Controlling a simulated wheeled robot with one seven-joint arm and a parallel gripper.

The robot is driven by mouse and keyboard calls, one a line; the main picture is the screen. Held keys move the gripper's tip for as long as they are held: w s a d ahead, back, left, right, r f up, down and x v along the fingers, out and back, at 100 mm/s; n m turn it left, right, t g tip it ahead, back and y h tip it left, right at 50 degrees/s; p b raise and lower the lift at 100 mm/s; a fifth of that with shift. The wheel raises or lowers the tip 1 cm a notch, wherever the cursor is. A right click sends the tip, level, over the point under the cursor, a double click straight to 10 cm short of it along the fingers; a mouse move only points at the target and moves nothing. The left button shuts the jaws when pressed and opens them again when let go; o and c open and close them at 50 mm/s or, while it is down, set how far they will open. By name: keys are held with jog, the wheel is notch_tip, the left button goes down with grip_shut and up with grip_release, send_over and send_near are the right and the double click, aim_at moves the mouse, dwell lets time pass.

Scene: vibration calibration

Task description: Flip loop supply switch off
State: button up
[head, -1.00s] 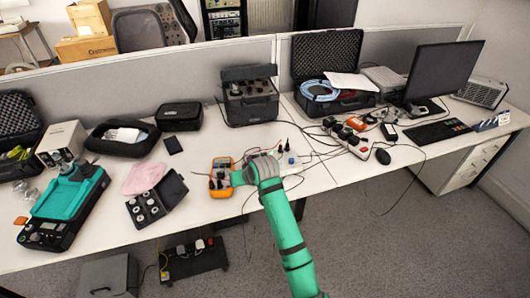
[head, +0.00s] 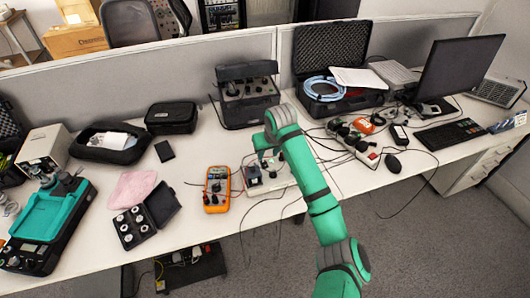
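My green arm reaches over the desk from the lower right. My gripper (head: 258,163) is small, dark and partly hidden by the arm; its finger opening cannot be made out. It is over or beside a low white box (head: 284,182) with dark parts and leads on top. The arm covers part of this box. No switch can be clearly told apart on it, and no label is readable. An orange multimeter (head: 217,189) lies just left of the box, with leads between them.
A black case with knobs (head: 247,95) stands behind my arm. Power strips with plugs (head: 354,141) lie to the right, with loose cables. An open black case of small weights (head: 135,227) and a pink cloth (head: 131,188) lie left. Cables hang over the desk's front edge.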

aim_at(264, 163)
jog(key=x, duration=1.1)
jog(key=shift+w+r, duration=0.1)
jog(key=shift+w, duration=0.2)
jog(key=shift+c, duration=0.6)
